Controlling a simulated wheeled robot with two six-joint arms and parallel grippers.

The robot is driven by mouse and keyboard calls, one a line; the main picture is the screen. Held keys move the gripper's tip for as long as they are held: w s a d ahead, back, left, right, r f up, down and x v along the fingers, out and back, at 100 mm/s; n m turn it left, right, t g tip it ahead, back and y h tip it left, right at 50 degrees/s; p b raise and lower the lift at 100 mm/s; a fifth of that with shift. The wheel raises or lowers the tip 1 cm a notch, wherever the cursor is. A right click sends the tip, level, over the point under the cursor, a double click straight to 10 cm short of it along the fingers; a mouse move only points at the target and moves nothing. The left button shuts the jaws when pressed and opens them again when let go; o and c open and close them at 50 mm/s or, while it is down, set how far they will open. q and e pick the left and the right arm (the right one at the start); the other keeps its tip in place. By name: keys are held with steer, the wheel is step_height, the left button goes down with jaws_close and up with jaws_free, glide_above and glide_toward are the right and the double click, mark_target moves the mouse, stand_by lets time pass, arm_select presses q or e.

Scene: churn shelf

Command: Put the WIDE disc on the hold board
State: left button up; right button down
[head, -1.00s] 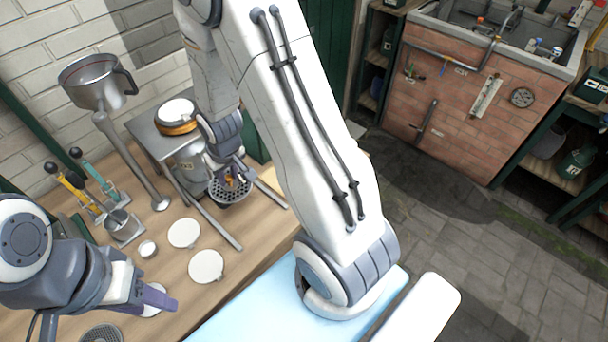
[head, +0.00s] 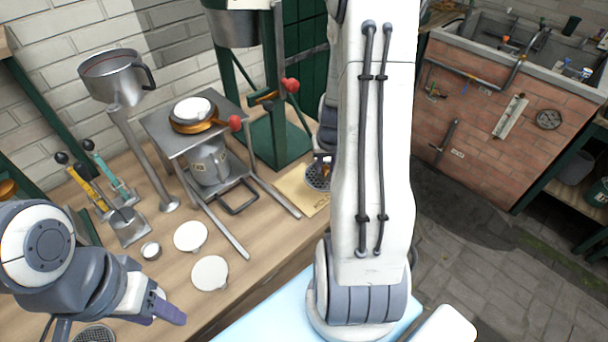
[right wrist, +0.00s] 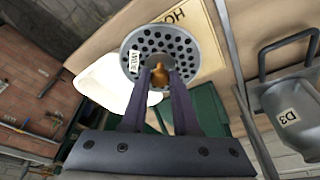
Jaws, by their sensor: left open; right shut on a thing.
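The WIDE disc (right wrist: 176,42) is a grey perforated disc with a white "WIDE" label and an orange-brown knob. My right gripper (right wrist: 160,82) is shut on the knob. The hold board (right wrist: 205,62) is a tan board on the bench, partly behind the disc in the right wrist view. In the head view the disc (head: 316,177) shows over the right part of the board (head: 294,188); I cannot tell whether they touch. My right forearm hides much of the right gripper there. My left gripper (head: 168,311) is open and empty over the bench's near left.
A metal stand (head: 160,125) with a jug labelled D3 (right wrist: 287,115) under it is left of the board. A green press (head: 270,140) stands behind. Two pale round discs (head: 210,273) lie on the bench.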

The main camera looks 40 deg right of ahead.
steer(key=w+f+p, duration=0.1)
steer(key=w, duration=0.1)
steer(key=w+a+f+p, duration=0.2)
steer(key=w+p, duration=0.1)
steer(key=shift+w+a+f, duration=0.15)
steer(key=shift+w+f, duration=0.05)
steer(key=shift+w, duration=0.15)
steer(key=shift+w+f, duration=0.2)
steer(key=shift+f, duration=0.05)
arm_select(q)
steer(key=shift+r+b, duration=0.9)
steer(key=shift+r, duration=0.8)
arm_select(e)
steer(key=shift+f, duration=2)
arm_select(q)
steer(key=shift+f, duration=0.15)
arm_select(e)
steer(key=shift+f, duration=0.1)
steer(key=c, duration=0.7)
jaws_free()
